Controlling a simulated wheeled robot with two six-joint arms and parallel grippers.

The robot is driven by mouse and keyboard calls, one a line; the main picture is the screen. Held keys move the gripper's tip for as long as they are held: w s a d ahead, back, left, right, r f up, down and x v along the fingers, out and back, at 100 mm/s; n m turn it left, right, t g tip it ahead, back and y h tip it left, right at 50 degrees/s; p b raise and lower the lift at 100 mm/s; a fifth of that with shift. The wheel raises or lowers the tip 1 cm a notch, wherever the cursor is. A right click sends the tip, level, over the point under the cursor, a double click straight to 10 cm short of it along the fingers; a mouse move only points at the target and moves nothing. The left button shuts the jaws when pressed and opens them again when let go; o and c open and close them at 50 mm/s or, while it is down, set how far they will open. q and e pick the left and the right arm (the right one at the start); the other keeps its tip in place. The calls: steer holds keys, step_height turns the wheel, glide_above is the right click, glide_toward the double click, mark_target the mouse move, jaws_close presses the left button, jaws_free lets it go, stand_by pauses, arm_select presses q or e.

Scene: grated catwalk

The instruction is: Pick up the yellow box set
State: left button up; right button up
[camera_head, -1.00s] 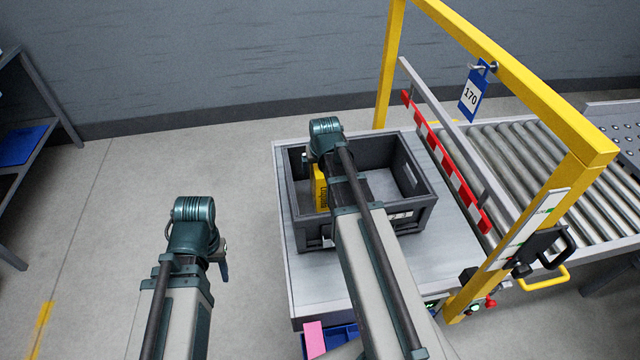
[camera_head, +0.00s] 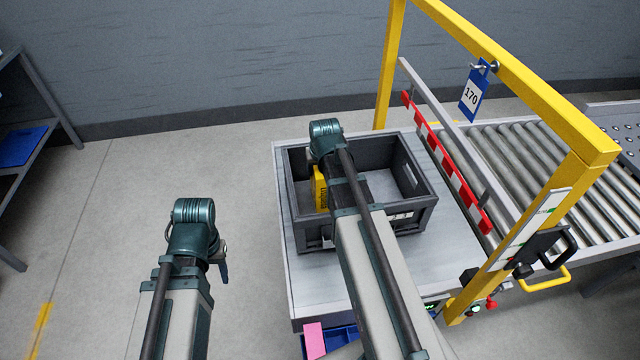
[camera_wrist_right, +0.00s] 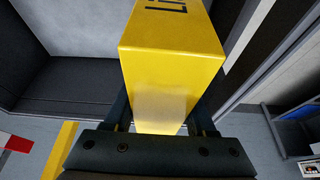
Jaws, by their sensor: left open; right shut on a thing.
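The yellow box set (camera_head: 320,188) shows in the head view inside the dark grey crate (camera_head: 408,217), near its left side and partly hidden behind my right arm. In the right wrist view the yellow box (camera_wrist_right: 172,60) fills the middle, with dark lettering on one face. My right gripper (camera_wrist_right: 165,120) is shut on it, one finger on each side. Whether the box touches the crate floor cannot be told. My left gripper (camera_head: 222,262) is open and empty, left of the table and mostly hidden behind its wrist.
The crate stands on a grey table (camera_head: 300,290). A yellow frame (camera_head: 575,185) with a hanging blue tag (camera_head: 472,95) and a red-white bar (camera_head: 450,165) stands at the right, before a roller conveyor (camera_head: 540,150). A shelf (camera_head: 30,150) is at far left. Open floor lies between.

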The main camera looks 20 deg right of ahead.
jaws_close()
steer(key=shift+r, duration=0.15)
step_height(320, 180, up, 10)
steer(key=p, duration=1)
steer(key=shift+r+p, duration=0.15)
steer(key=shift+p, duration=0.15)
